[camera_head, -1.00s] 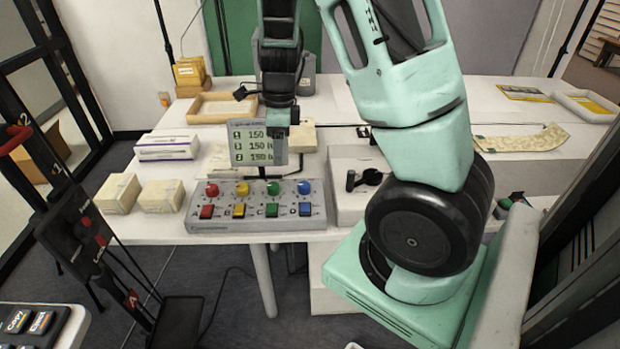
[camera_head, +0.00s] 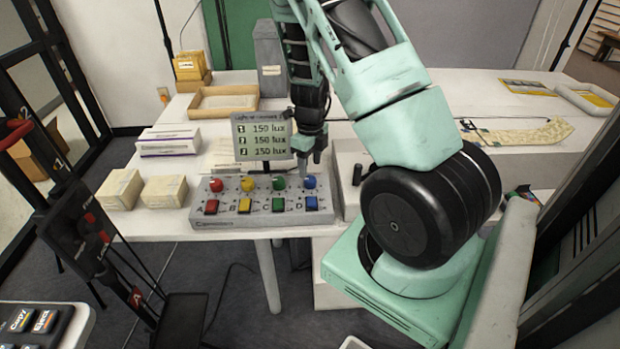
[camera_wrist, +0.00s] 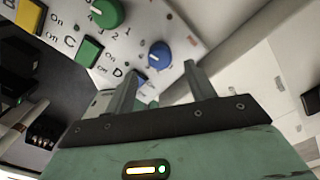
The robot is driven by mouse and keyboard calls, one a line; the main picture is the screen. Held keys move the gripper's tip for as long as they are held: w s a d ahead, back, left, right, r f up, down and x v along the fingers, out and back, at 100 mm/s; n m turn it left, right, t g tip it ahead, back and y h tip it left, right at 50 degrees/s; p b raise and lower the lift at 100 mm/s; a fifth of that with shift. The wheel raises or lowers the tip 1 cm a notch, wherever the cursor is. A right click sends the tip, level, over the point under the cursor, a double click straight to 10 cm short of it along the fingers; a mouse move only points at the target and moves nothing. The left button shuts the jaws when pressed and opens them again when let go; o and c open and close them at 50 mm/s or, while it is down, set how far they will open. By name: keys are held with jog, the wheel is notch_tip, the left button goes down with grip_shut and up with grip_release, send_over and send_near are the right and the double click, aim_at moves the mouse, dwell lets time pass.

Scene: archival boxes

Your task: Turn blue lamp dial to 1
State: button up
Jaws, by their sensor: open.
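The blue lamp dial (camera_head: 309,183) is the rightmost knob on the grey control panel (camera_head: 240,219), above a blue button (camera_head: 311,203). In the wrist view the blue dial (camera_wrist: 159,55) has a white pointer mark and lies just beyond the fingertips. My gripper (camera_head: 308,160) points down over the right end of the panel. In the wrist view my gripper (camera_wrist: 160,75) is open, with nothing between its two fingers. The fingers appear apart from the dial. The lux display (camera_head: 262,136) behind the panel reads 150 lux on all three lines.
Red (camera_head: 215,185), yellow (camera_head: 248,184) and green (camera_head: 279,183) dials sit left of the blue one, each above a coloured button. Small boxes (camera_head: 165,191) stand left of the panel. A wooden tray (camera_head: 224,113) lies behind.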

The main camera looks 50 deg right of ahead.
aim_at(310, 178)
notch_tip(310, 178, down, 5)
jog(key=shift+f, duration=0.1)
dwell(0.3)
jog(key=c, duration=1)
